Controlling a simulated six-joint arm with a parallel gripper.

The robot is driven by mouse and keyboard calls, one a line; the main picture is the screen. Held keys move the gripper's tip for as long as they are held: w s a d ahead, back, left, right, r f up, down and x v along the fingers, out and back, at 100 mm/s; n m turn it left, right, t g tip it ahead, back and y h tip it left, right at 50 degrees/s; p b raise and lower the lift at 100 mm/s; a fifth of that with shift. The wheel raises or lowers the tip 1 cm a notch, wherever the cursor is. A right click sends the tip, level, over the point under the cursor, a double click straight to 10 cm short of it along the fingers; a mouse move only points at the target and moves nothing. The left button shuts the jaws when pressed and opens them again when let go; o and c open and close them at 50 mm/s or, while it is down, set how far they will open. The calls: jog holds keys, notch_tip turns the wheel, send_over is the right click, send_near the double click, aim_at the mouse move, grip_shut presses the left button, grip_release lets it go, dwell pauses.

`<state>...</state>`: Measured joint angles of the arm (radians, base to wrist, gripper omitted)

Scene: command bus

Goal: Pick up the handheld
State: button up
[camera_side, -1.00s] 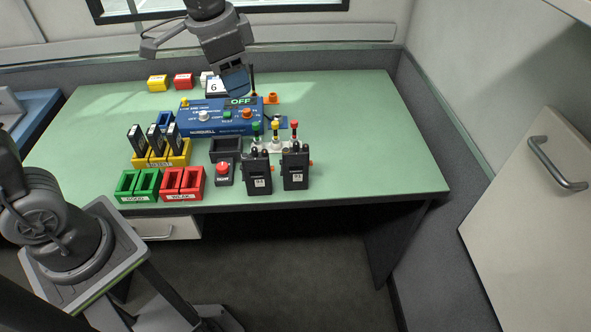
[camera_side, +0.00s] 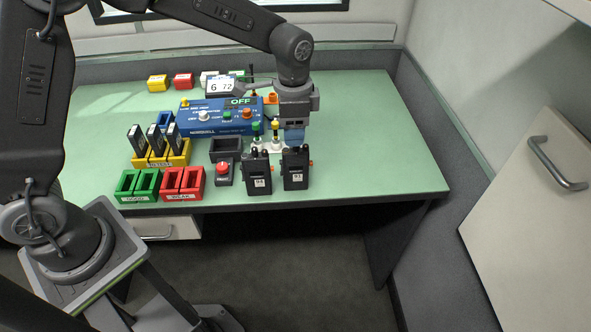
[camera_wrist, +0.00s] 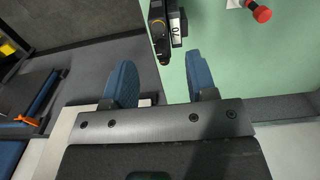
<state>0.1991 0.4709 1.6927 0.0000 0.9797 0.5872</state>
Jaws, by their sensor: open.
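Two black handhelds with white labels stand upright at the table's front edge in the side view: a left one (camera_side: 257,178) and a right one (camera_side: 296,170). My gripper (camera_side: 295,138) is above and just behind the right one, its blue fingers pointing down. In the wrist view my gripper (camera_wrist: 161,80) is open and empty between its two blue fingers. One handheld (camera_wrist: 159,28) shows at the top there, ahead of the fingertips and apart from them. I cannot tell which of the two it is.
A blue console (camera_side: 225,118) lies behind. Colour-topped posts (camera_side: 275,132) stand near my gripper, partly hidden by it. A red button box (camera_side: 223,173), green bins (camera_side: 138,185) and red bins (camera_side: 183,183) are left. The green table (camera_side: 385,150) is clear on the right.

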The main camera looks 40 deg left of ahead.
aim_at(293, 150)
jog(key=shift+f, duration=2.95)
jog(key=shift+c, duration=0.4)
grip_shut()
